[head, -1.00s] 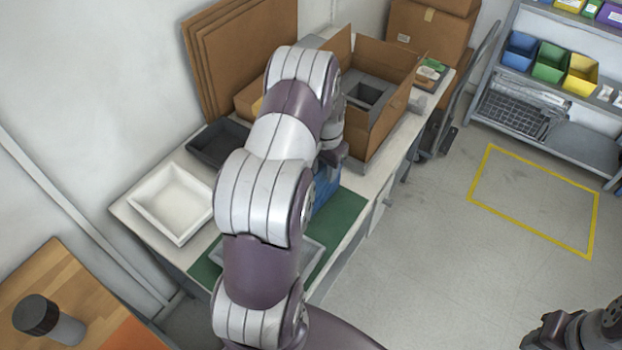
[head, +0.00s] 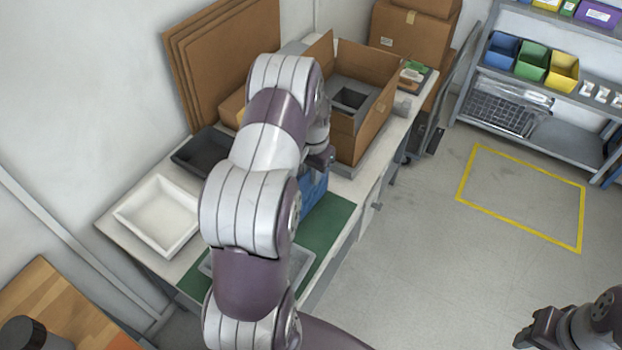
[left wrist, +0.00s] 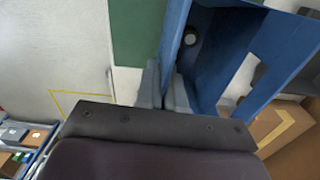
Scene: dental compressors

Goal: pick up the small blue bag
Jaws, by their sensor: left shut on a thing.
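The small blue bag (head: 313,190) stands on the worktable at the green mat, mostly hidden behind my left arm in the head view. In the left wrist view the blue bag (left wrist: 225,55) is close up, with blue edges around a dark inside. My left gripper (left wrist: 167,92) is shut on one blue edge of it. In the head view the left gripper (head: 320,165) is just above the bag, its fingertips hidden. My right gripper (head: 535,330) is at the lower right, away from the table; its jaw opening is unclear.
An open cardboard box (head: 372,130) with a grey insert stands behind the bag. A white tray (head: 160,215) and a dark tray (head: 200,152) are to the left. The green mat (head: 325,225) has a grey tray partly hidden by my arm. Floor on the right is clear.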

